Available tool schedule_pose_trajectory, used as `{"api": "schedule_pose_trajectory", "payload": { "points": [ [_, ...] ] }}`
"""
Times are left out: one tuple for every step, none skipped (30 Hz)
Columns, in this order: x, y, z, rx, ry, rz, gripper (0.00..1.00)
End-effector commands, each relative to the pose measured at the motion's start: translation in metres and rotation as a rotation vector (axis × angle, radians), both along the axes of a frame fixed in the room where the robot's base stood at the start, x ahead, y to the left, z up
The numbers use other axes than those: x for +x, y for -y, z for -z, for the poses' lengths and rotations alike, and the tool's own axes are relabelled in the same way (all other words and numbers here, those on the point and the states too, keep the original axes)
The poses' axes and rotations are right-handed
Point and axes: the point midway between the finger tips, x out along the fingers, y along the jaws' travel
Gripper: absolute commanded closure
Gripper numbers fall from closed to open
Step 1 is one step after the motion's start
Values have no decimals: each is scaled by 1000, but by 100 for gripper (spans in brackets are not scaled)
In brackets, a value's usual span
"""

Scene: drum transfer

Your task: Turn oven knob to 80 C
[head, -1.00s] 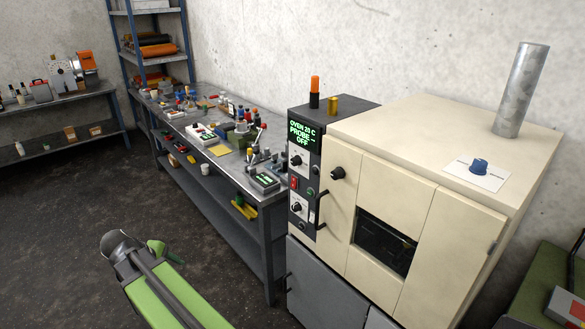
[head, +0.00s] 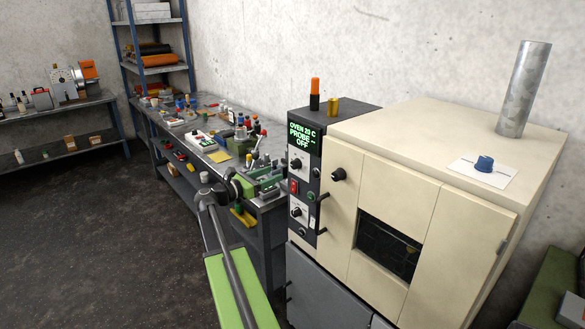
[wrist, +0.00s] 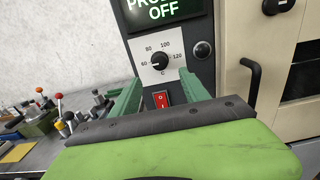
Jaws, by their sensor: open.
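The oven knob (wrist: 160,61) is black, on a white dial plate marked 60, 80, 100 and 120. Its white mark points left, near 60. In the head view the knob (head: 297,164) sits on the oven's dark panel, under the green display (head: 302,134) reading "OVEN 20 C, PROBE --, OFF". My gripper (wrist: 161,75) is open in the wrist view, its green fingers apart to the left and right below the knob, with nothing between them. In the head view my gripper (head: 272,184) is left of the panel; its fingertips are hard to make out.
A red switch (wrist: 162,98) lies below the dial, and a round black button (wrist: 202,50) to its right. A black door handle (wrist: 250,84) sticks out further right. A cluttered bench (head: 196,122) stands left of the oven. Floor at left is clear.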

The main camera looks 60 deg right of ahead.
Motion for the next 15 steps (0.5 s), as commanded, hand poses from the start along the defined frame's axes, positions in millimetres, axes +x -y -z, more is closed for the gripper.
{"api": "schedule_pose_trajectory", "payload": {
  "points": [
    [-4,14,0,0,0,3,47],
    [-6,21,0,0,0,3,47],
    [-10,31,0,0,1,4,47],
    [-12,38,0,1,1,3,47],
    [-14,45,0,1,1,3,47],
    [-17,54,0,1,1,3,47],
    [-19,60,0,1,1,2,47],
    [-21,66,0,1,1,3,47],
    [-24,73,0,1,1,3,47],
    [-25,77,0,1,1,2,47],
    [-26,81,0,1,1,1,47],
    [-28,86,0,1,1,2,47],
    [-29,89,0,1,1,2,47],
    [-30,91,0,1,1,2,47],
    [-31,93,0,1,1,1,47]
  ]
}}
